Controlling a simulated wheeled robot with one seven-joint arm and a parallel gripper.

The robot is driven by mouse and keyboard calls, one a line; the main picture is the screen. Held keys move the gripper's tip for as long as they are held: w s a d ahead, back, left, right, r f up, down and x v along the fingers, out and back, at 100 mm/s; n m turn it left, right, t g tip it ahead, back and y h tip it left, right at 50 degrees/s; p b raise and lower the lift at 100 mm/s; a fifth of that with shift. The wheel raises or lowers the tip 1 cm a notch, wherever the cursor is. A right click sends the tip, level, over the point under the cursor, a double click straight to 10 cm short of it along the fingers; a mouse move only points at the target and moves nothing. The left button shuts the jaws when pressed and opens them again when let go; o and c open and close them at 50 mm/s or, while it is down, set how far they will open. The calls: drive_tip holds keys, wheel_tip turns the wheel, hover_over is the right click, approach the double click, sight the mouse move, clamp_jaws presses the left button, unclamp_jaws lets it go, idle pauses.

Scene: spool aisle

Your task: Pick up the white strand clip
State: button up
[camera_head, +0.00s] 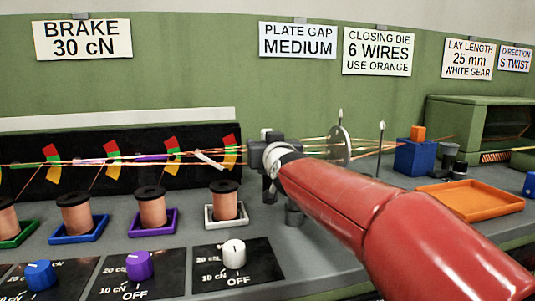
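The white strand clip (209,159) is a small pale bar lying tilted across the orange wires, in front of the black gauge panel. My gripper (263,155) is the dark grey end of my red arm. It is to the right of the clip, with a visible gap between them in the picture. Its fingers are small and partly hidden by my wrist, so I cannot tell whether they are open or shut. Nothing is visibly held in it.
A purple clip (151,157) is on the wires further left. Copper spools (224,205) stand in coloured trays below, with knobs in front. A round plate (340,145), a blue block (415,157) and an orange tray (470,199) are to the right.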

drive_tip(key=c, duration=1.1)
drive_tip(key=shift+r, duration=0.1)
